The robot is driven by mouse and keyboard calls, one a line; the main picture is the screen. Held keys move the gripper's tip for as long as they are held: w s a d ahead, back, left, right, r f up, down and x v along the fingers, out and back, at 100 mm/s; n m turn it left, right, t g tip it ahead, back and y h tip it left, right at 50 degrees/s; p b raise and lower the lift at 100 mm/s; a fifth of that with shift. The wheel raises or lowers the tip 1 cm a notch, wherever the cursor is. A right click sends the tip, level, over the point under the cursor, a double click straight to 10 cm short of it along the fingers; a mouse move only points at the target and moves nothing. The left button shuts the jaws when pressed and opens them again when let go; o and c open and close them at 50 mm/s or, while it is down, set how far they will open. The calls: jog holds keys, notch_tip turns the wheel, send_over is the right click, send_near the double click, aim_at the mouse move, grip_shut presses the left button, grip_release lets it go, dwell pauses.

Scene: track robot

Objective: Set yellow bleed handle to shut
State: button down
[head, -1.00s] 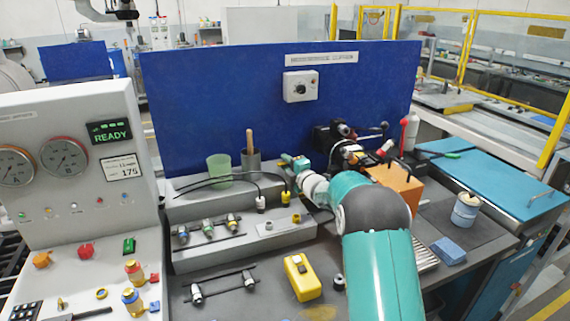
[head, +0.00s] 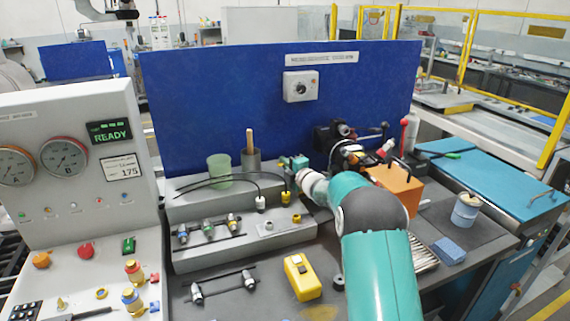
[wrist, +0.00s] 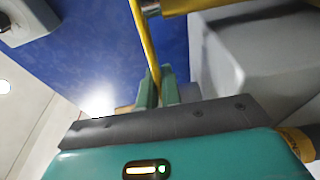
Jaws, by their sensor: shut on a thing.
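In the wrist view, the yellow bleed handle (wrist: 144,42) is a long thin bar. It runs from the top edge down between the two green fingers of my gripper (wrist: 158,88). The fingers are shut on its lower part. A brass-coloured fitting (wrist: 180,7) sits by the bar's upper end. In the head view, my gripper (head: 293,162) is at the back of the bench, in front of the blue panel and just right of the cup with a wooden stick. The handle cannot be made out in the head view.
The blue panel (head: 225,95) rises close behind my gripper. A green cup (head: 219,167) and a grey stepped block (head: 290,232) with cables stand to the left. An orange block (head: 398,185) and dark machine (head: 335,138) are to the right. A yellow box (head: 301,277) lies in front.

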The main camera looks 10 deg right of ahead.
jog(key=shift+s+d+r+n+g+y, duration=0.1)
jog(key=shift+s+d+n+g+y, duration=0.2)
jog(key=shift+n+g+y, duration=0.45)
jog(key=shift+s+d+f+n+g+y, duration=0.15)
jog(key=shift+s+n+g+y, duration=0.35)
jog(key=shift+y, duration=0.5)
jog(key=shift+s+d+r+n+g+y, duration=0.2)
jog(key=shift+n+g+y, duration=0.25)
jog(key=shift+n+y, duration=0.35)
jog(key=c, duration=1.6)
grip_release()
